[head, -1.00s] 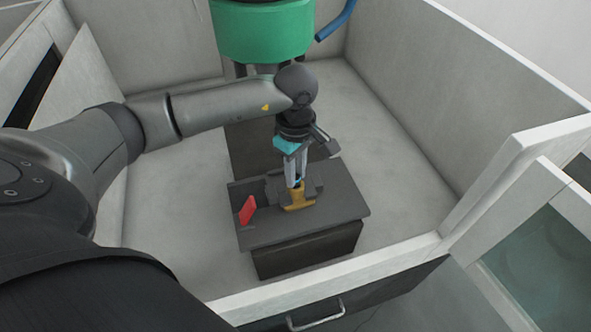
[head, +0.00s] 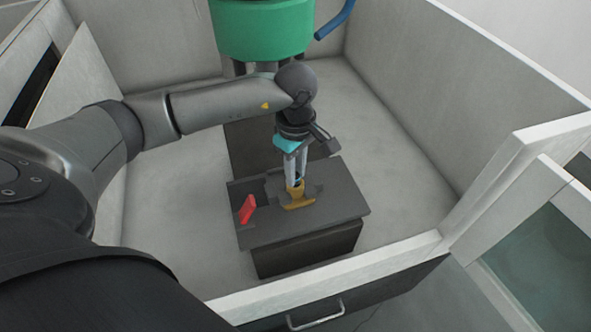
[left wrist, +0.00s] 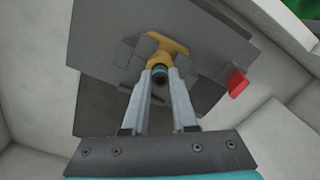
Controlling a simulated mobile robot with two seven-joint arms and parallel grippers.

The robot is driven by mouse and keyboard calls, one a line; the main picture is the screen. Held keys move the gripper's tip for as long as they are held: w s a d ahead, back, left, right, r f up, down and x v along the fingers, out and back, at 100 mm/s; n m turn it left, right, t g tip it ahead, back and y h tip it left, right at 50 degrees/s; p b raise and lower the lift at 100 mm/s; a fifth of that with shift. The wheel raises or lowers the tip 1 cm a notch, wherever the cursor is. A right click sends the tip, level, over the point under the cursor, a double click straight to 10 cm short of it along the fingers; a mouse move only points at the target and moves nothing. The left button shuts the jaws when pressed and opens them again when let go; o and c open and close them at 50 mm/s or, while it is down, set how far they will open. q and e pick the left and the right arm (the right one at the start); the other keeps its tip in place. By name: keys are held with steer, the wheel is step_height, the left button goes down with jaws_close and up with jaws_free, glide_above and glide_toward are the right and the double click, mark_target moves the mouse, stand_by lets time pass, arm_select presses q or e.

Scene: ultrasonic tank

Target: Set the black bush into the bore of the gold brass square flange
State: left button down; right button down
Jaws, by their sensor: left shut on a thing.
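The gold brass square flange (head: 300,203) sits on the dark top of a block inside the tank. It also shows in the left wrist view (left wrist: 168,46), just beyond the fingertips. My left gripper (head: 296,182) points down at the flange and is shut on the black bush. In the left wrist view the bush (left wrist: 160,76) is a small dark round end between the fingertips (left wrist: 160,72), with a blue edge beside it. The bush overlaps the flange's near part there. The fingers and bush hide the bore, so I cannot tell whether the bush is in it.
A red piece (head: 247,209) stands on the dark block (head: 340,205) left of the flange. A green cylinder (head: 264,30) and a blue hose (head: 335,20) are at the back. Pale tank walls surround the block, with clear floor to its right.

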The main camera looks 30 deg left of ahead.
arm_select(q)
steer(key=shift+f+b, duration=0.45)
steer(key=shift+b, duration=0.35)
stand_by(1.4)
steer(key=shift+c, duration=0.7)
jaws_free()
steer(key=shift+r, duration=0.1)
steer(key=shift+r+p, duration=2.3)
steer(key=shift+r, duration=1.15)
